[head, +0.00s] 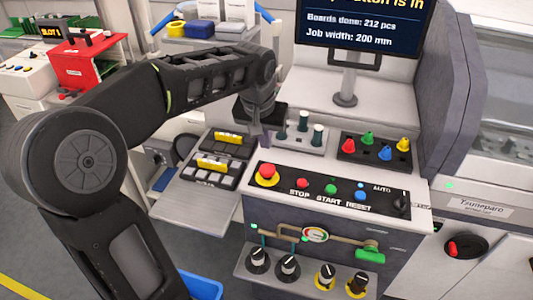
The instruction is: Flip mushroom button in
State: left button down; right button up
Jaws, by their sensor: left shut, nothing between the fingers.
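The red mushroom button (267,171) sits on a yellow base at the left end of the black control panel (333,201), beside the STOP, START and RESET buttons. My left arm comes in from the left, and my left gripper (262,138) points down just behind the mushroom button. The gripper is shut and empty. A small gap seems to show between its fingertips and the button; the exact height is hard to tell. The screen (362,27) reads "...utton is in" at its cut-off top line. My right gripper is not in view.
A side shelf (190,200) carries yellow-marked modules. Several rotary knobs (288,266) and a green-handled valve (369,255) are below. A red box (85,62) stands far left.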

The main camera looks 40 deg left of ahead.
pick_arm(q)
jog(key=v, duration=0.5)
jog(key=shift+w, duration=0.15)
jog(key=shift+f, duration=0.1)
